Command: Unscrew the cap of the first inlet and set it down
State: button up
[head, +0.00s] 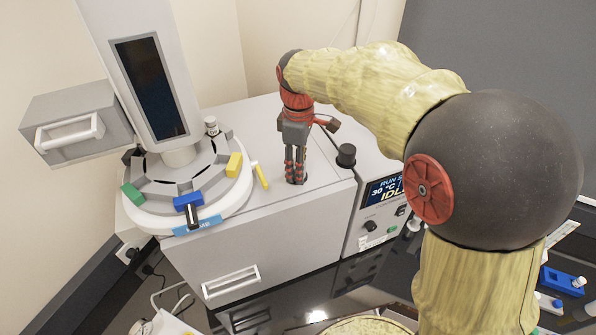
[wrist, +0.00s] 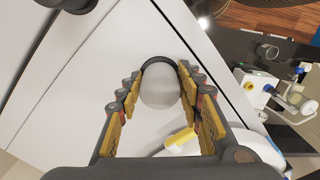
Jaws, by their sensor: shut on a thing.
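My gripper (head: 295,170) points straight down over the light grey top of the bath unit (head: 330,190). It is shut on the cap of the first inlet. In the wrist view the cap (wrist: 160,88) shows between the two fingers as a pale round face with a dark rim. In the head view the fingers mostly hide the cap, and I cannot tell whether it is still seated or clear of the inlet. A second black cap (head: 346,155) stands to the right on the same top; it shows partly at the wrist view's upper left edge (wrist: 68,3).
Left stands a round carousel (head: 150,222) with green, blue and yellow parts below a column with a dark screen (head: 150,85). The control panel (head: 382,190) faces front. Small bench items (head: 562,281) lie at far right.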

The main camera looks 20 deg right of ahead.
jog(key=n, duration=0.4)
jog(key=shift+w, duration=0.1)
jog(key=shift+r, duration=0.1)
jog(key=shift+r+p, duration=1.3)
jog(key=shift+r, duration=0.45)
jog(key=shift+r+p, duration=1.25)
jog(key=shift+r, duration=0.7)
jog(key=shift+f, duration=0.1)
